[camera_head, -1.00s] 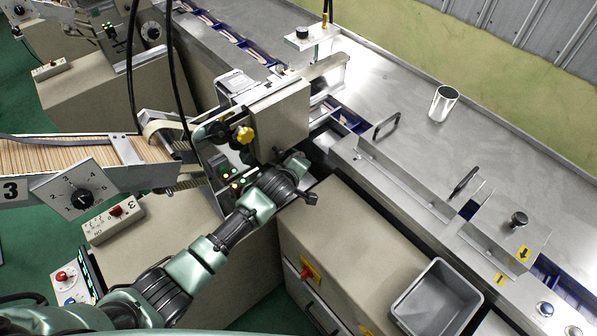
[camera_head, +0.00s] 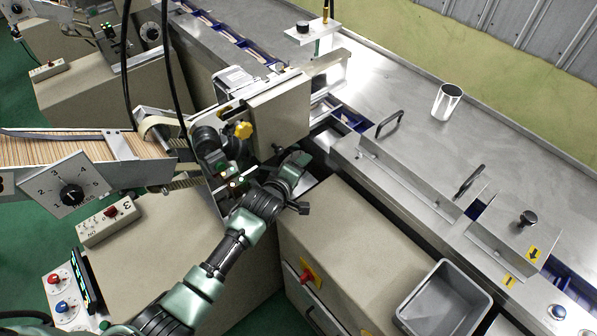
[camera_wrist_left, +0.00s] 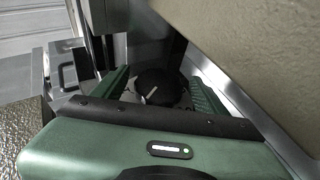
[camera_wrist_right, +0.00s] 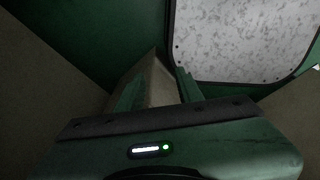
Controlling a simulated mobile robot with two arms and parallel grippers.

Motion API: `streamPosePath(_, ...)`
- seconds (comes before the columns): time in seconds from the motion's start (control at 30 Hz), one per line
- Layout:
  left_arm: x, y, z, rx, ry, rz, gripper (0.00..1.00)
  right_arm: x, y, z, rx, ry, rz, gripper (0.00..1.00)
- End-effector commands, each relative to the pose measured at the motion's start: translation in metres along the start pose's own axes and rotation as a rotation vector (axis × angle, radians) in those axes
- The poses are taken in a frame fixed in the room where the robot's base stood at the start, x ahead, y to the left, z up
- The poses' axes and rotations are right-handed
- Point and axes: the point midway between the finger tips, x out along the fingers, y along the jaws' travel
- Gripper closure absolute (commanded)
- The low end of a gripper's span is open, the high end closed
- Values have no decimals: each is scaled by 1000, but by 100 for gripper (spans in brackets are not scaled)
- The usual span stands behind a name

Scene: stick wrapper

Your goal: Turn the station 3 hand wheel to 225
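A black round knob with a pale mark (camera_wrist_left: 158,88), possibly the station 3 hand wheel, shows between the fingers of my left gripper (camera_wrist_left: 158,94) in the left wrist view. The fingers are apart, one on each side; I cannot tell whether they touch it. In the head view my left gripper (camera_head: 290,177) is low beside the station 3 machine head (camera_head: 280,112), and the knob is not clear there. No 225 reading is legible. My right gripper (camera_wrist_right: 160,92) is open and empty in the right wrist view and outside the head view.
A yellow knob (camera_head: 243,130) sits above my left gripper. A dial plate (camera_head: 62,190) and a switch box marked 3 (camera_head: 109,220) are at left. A grey bin (camera_head: 443,300) and a steel cup (camera_head: 446,101) are at right. A beige cabinet (camera_head: 345,255) stands below the gripper.

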Motion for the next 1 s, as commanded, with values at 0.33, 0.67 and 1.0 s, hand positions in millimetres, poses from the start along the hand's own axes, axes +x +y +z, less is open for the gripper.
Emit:
streamPosePath(0.33,-20,-1,0,-3,0,1,27,2,-3,-1,1,1,-3,64)
streamPosePath(0.67,-68,-1,0,-1,0,1,27,7,-3,-1,0,2,-3,64)
streamPosePath(1.0,-78,0,0,0,0,0,27,8,-3,-1,0,3,-3,64)
